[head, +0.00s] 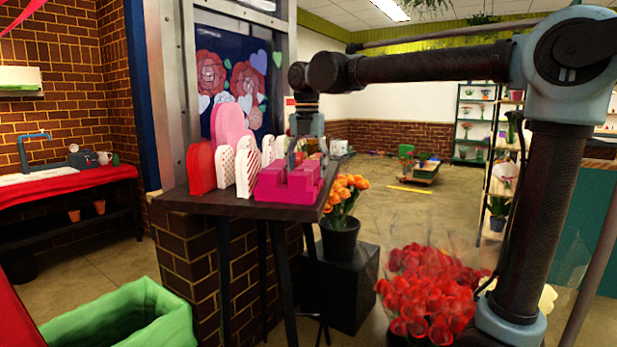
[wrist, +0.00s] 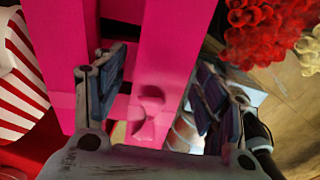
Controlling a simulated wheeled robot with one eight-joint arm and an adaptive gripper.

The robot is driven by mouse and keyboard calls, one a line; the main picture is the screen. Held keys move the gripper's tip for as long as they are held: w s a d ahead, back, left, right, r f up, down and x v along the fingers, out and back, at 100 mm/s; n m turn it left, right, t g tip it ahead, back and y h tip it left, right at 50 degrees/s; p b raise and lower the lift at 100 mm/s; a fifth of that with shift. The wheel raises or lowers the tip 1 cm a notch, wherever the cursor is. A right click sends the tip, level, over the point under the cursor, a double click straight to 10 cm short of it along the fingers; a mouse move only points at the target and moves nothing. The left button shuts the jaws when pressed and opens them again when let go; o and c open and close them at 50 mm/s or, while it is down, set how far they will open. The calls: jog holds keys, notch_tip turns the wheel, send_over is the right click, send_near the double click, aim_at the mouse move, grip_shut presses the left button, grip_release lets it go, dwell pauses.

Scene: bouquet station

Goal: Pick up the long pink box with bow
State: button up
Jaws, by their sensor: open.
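The long pink box with bow (head: 289,183) sits near the edge of the dark counter (head: 240,207) in the head view. In the wrist view the pink box (wrist: 178,55) fills the upper middle. My gripper (wrist: 165,95) is open in the wrist view, with one finger to the left and one to the right over the pink part. Whether the fingers touch it I cannot tell. In the head view my gripper (head: 308,135) hangs down just above and behind the box, and its fingertips are partly hidden.
Red (head: 201,168) and white heart-topped boxes (head: 247,165) stand close left of the pink box. A red and white striped box (wrist: 18,80) is at the wrist view's left. Orange flowers (head: 345,192) and red roses (head: 430,290) stand to the right, below the counter.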

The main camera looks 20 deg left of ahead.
jog(key=c, duration=1.2)
